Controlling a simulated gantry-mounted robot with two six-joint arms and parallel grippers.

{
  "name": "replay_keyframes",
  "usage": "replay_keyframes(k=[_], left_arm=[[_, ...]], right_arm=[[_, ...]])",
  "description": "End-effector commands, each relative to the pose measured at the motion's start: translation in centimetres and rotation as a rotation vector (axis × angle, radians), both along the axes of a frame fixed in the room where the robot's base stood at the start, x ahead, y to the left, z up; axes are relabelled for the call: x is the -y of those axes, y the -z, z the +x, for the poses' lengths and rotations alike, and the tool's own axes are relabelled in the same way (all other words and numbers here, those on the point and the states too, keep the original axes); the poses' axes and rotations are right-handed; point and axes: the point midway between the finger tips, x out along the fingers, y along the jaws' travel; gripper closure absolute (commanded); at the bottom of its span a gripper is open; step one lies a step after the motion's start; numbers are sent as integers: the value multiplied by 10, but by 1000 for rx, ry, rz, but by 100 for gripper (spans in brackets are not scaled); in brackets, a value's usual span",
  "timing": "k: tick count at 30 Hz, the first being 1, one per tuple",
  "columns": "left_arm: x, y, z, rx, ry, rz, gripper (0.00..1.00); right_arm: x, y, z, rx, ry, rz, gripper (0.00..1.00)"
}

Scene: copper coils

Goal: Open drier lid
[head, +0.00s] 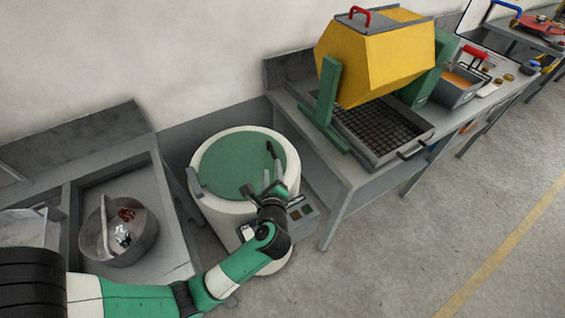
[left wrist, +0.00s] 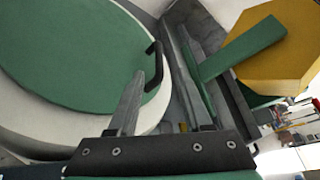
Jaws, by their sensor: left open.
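The drier (head: 214,212) is a white round tub with a flat green lid (head: 230,160), and the lid lies closed on it. A dark bar handle (left wrist: 154,66) stands at the lid's rim in the left wrist view. My left gripper (head: 262,180) is over the right side of the lid, near that handle. In the left wrist view its two fingers (left wrist: 165,85) are apart, and the handle shows close beside the left finger's tip. I cannot tell whether they touch. My right gripper is in neither view.
A grey bench (head: 345,180) with a yellow drum (head: 375,65) and a grated tray (head: 384,130) stands right of the drier. At left, a grey sink bench holds a metal bowl (head: 135,245) with copper and silvery pieces. The floor (head: 430,230) at front right is clear.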

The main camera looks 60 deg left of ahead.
Motion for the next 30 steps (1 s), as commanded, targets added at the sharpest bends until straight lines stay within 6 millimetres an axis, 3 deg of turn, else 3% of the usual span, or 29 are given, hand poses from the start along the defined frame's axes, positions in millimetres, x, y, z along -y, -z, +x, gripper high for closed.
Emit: replay_keyframes(k=[1,8,11,21,30], left_arm=[[0,9,0,0,-1,0,50],[-4,7,2,2,-2,2,50],[-15,11,7,1,-4,2,50],[-79,32,38,3,-5,2,50],[-101,37,50,2,-1,2,50]], right_arm=[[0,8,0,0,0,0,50],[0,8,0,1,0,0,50],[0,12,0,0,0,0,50],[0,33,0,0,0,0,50],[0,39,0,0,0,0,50]])
